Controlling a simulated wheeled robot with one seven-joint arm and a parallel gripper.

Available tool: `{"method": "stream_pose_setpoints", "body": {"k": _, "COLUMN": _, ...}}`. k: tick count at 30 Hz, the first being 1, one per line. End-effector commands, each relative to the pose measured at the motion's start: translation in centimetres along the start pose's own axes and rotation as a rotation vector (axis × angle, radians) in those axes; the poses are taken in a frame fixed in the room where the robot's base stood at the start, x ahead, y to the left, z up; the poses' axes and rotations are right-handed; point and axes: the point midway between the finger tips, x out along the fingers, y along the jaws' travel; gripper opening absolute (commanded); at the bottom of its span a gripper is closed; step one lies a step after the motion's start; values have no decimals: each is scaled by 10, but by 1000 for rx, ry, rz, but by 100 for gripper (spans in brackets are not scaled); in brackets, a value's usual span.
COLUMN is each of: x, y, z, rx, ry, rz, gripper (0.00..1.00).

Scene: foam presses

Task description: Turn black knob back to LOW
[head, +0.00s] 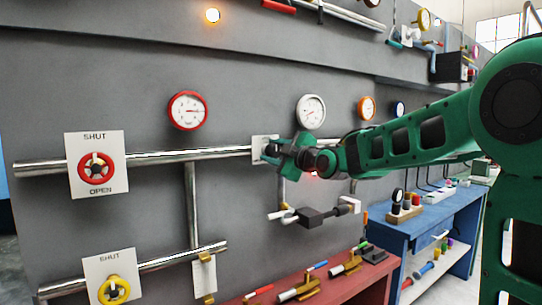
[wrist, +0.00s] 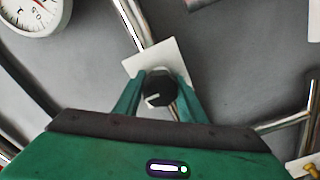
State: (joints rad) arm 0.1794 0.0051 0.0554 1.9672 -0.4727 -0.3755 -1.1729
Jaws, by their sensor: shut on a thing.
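The black knob (wrist: 158,90) sits on a white plate (wrist: 172,56) on the pipe, in the middle of the wrist view. A pale mark shows on the knob's face, pointing to the lower left. My gripper (wrist: 156,84) is shut on the knob, one green finger on each side of it. In the head view my gripper (head: 276,152) is at the white plate (head: 260,146) on the upper pipe and hides the knob. The LOW label cannot be read in either view.
A white gauge (head: 311,111) hangs just above my gripper, and a red gauge (head: 188,110) hangs to the left. A red valve wheel (head: 96,169) and a yellow one (head: 114,290) are on plates at left. Below are a red bench (head: 343,289) with tools and a blue bench (head: 388,233).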

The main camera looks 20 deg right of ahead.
Motion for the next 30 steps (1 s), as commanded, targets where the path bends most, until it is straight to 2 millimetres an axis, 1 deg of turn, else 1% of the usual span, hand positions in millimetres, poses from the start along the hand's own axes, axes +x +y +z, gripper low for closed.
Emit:
{"method": "stream_pose_setpoints", "body": {"k": 1, "x": 0, "y": -5, "z": 3, "rx": -2, "ry": -5, "rz": -9, "gripper": 14}}
{"method": "stream_pose_setpoints", "body": {"k": 13, "x": 0, "y": -6, "z": 3, "rx": -6, "ry": -5, "rz": -11, "gripper": 14}}
{"method": "stream_pose_setpoints", "body": {"k": 14, "x": 0, "y": -6, "z": 3, "rx": -6, "ry": -5, "rz": -12, "gripper": 42}}
{"method": "stream_pose_setpoints", "body": {"k": 15, "x": 0, "y": -6, "z": 3, "rx": -6, "ry": -5, "rz": -11, "gripper": 51}}
{"method": "stream_pose_setpoints", "body": {"k": 16, "x": 0, "y": -5, "z": 2, "rx": -6, "ry": -5, "rz": -11, "gripper": 55}}
{"method": "stream_pose_setpoints", "body": {"k": 26, "x": -2, "y": -2, "z": 1, "rx": -7, "ry": -2, "rz": -4, "gripper": 55}}
{"method": "stream_pose_setpoints", "body": {"k": 29, "x": -10, "y": -1, "z": 1, "rx": -8, "ry": -3, "rz": -2, "gripper": 55}}
{"method": "stream_pose_setpoints", "body": {"k": 30, "x": -16, "y": -1, "z": 1, "rx": -8, "ry": -3, "rz": -2, "gripper": 55}}
